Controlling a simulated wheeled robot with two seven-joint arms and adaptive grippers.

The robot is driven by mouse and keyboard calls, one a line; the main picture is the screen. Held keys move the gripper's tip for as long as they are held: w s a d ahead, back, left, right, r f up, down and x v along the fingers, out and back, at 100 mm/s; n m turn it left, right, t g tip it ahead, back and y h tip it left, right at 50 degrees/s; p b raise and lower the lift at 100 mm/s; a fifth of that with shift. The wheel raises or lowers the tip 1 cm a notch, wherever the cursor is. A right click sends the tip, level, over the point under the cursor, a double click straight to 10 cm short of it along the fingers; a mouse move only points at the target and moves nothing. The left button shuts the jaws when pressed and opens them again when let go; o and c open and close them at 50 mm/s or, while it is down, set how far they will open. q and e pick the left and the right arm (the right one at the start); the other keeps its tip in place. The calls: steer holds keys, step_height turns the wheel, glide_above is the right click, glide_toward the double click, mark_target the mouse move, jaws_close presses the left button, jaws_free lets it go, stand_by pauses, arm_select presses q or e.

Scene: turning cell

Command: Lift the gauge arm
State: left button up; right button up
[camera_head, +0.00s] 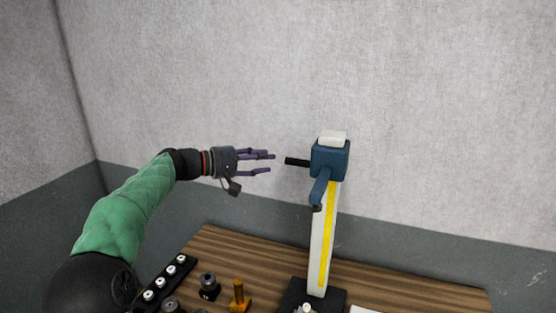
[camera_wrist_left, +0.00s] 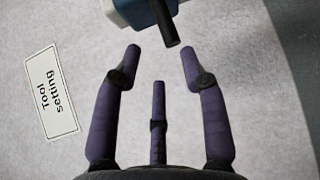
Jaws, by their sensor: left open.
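The gauge stands on the wooden bench as a tall white column (camera_head: 319,245) with a yellow strip and a dark base. Its blue gauge arm (camera_head: 329,160) sits near the top of the column, with a black handle (camera_head: 296,162) pointing left. My left gripper (camera_head: 272,163) is open and empty, just left of the handle and apart from it. In the left wrist view the black handle (camera_wrist_left: 165,25) lies ahead of and between the spread purple fingers (camera_wrist_left: 160,65), with part of the blue arm (camera_wrist_left: 135,12) at the top edge. My right gripper is not in view.
A wooden bench (camera_head: 235,250) lies below. A black rack with several white-topped pieces (camera_head: 165,280), a dark round part (camera_head: 208,284) and a brass part (camera_head: 238,296) stand front left. A "Tool setting" label (camera_wrist_left: 48,92) shows in the wrist view. Air around the gripper is clear.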

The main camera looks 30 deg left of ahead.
arm_select(q)
steer(key=shift+v, duration=0.95)
